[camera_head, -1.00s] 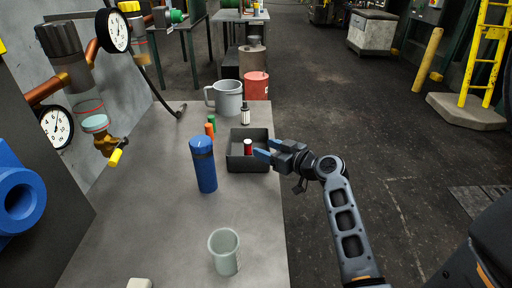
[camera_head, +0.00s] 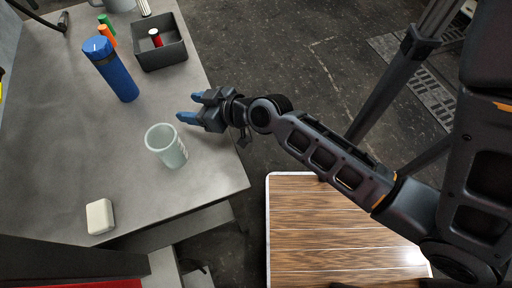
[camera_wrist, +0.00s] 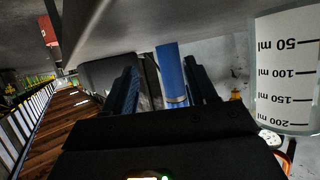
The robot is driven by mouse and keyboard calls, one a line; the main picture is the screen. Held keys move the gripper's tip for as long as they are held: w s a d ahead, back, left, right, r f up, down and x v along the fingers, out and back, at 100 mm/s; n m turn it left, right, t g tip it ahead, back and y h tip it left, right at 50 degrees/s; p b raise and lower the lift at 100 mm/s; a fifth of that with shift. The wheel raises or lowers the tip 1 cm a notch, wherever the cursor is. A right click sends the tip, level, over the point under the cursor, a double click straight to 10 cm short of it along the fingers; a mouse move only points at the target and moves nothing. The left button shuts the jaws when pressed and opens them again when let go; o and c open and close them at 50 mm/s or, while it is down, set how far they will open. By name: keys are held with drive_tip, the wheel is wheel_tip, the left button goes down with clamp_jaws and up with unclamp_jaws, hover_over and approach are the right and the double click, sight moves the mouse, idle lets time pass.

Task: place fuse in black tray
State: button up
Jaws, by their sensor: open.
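The fuse (camera_head: 155,37), a small red cylinder with a white end, stands inside the black tray (camera_head: 163,62) near its left side. The tray sits at the right edge of the grey table. My gripper (camera_head: 189,107) is open and empty, with blue fingers pointing left over the table's right edge. It is apart from the tray, on its near side. In the wrist view my gripper's two fingers (camera_wrist: 163,88) are spread with nothing held between them. The fuse cannot be made out in that view.
A blue bottle (camera_head: 112,70) stands left of the tray; it also shows beyond my fingers in the wrist view (camera_wrist: 170,72). A translucent beaker (camera_head: 166,147) stands close to my gripper. A white block (camera_head: 100,217) lies near the front. Orange and green cylinders stand behind the bottle.

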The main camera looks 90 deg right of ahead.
drive_tip(key=shift+n+t+y, duration=0.3)
drive_tip(key=shift+n+y, duration=0.4)
drive_tip(key=shift+n, duration=0.2)
drive_tip(key=s+a+r, duration=0.1)
drive_tip(key=s+a, duration=0.1)
drive_tip(key=a, duration=0.1)
drive_tip(key=s+a+r, duration=0.1)
drive_tip(key=s+a, duration=0.2)
drive_tip(key=a, duration=0.1)
drive_tip(key=s+a+r, duration=0.1)
drive_tip(key=s+a, duration=0.1)
drive_tip(key=a, duration=0.2)
drive_tip(key=shift+s+r, duration=0.1)
drive_tip(key=shift+s, duration=0.2)
drive_tip(key=s+a+r+n+t+y, duration=0.1)
drive_tip(key=s+a+r+n+y, duration=0.2)
drive_tip(key=s+a+r, duration=0.4)
drive_tip(key=shift+r+t+y, duration=0.4)
drive_tip(key=shift+r, duration=0.55)
drive_tip(key=shift+s, duration=0.1)
drive_tip(key=shift+c, duration=0.5)
